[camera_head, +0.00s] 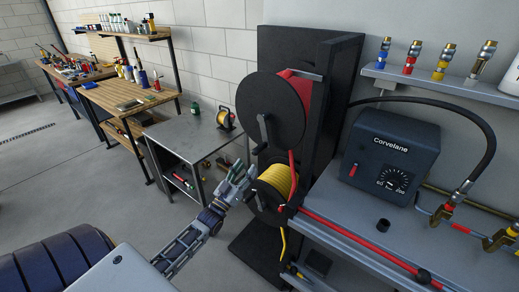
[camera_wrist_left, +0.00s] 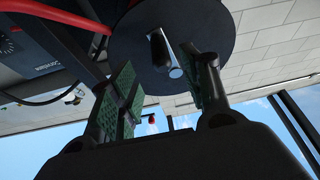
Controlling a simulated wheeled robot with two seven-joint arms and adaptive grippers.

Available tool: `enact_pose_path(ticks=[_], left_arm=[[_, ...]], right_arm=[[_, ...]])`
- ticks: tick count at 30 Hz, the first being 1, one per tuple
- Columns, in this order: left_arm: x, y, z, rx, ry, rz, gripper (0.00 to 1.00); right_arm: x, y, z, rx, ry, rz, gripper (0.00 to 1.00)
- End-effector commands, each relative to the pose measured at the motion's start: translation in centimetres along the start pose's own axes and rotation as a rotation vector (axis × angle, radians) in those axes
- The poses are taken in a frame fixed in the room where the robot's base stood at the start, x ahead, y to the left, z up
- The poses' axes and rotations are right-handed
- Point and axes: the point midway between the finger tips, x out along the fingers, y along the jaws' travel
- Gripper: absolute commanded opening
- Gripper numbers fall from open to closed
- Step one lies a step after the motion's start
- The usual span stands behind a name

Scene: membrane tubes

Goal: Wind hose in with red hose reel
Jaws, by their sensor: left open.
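The red hose reel (camera_head: 272,112) is on the black stand, with a black disc facing me and red hose (camera_head: 301,88) behind it. Its crank handle (camera_head: 260,148) hangs below the hub. In the left wrist view the disc (camera_wrist_left: 205,30) and handle (camera_wrist_left: 158,48) show beyond the green-padded fingers (camera_wrist_left: 165,88). My right gripper is out of view.
A yellow hose reel (camera_head: 278,180) sits just below, close to my left gripper. A grey metal table (camera_head: 185,135) with a small reel (camera_head: 224,118) stands left. The Corvelane box (camera_head: 395,150) is on the right bench. Floor at left is clear.

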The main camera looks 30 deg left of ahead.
Motion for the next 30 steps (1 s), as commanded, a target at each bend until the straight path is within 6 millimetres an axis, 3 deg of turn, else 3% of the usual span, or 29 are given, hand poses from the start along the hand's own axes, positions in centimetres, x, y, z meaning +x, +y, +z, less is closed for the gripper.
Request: enact_pose_path(ticks=[30], left_arm=[[8.4,0.0,0.0,0.0,-0.001,0.0,0.48]], right_arm=[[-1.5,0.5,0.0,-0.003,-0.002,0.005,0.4]])
